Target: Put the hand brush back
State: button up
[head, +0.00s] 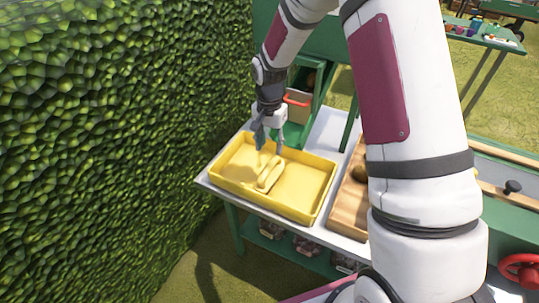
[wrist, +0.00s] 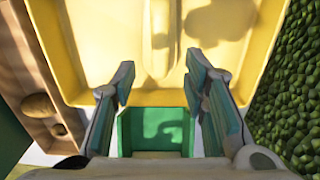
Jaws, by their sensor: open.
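A long pale yellow object, apparently the hand brush (head: 270,174), lies in the yellow tray (head: 318,208) on the white table top. Its colour nearly matches the tray, so its bristles cannot be made out. In the wrist view its end shows at the top middle (wrist: 160,28). My gripper (head: 270,143) points down over the back part of the tray, above the brush's far end. In the wrist view the two fingers (wrist: 160,80) are apart with nothing between them, and the brush lies beyond their tips, not touched.
A wooden tray (head: 338,207) with brown rounded things stands right of the yellow tray. A green box (wrist: 155,128) sits behind the yellow tray. A leafy hedge (head: 110,130) rises close on the left. A red handwheel (head: 522,270) is at the lower right.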

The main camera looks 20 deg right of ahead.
jog(key=s+r+n+t, duration=0.15)
jog(key=s+r, duration=0.35)
jog(key=r, duration=0.5)
jog(key=s+r+n+t, duration=0.15)
jog(key=s+r, duration=0.35)
jog(key=r, duration=0.5)
jog(key=s+r+n+t, duration=0.1)
jog(key=s+r+n, duration=0.2)
jog(key=s, duration=0.6)
jog(key=s+r+n+t, duration=0.1)
jog(key=s+r+n, duration=0.2)
jog(key=s, duration=0.7)
jog(key=shift+s+d+r, duration=0.25)
jog(key=shift+d+r, duration=0.15)
jog(key=shift+r, duration=0.3)
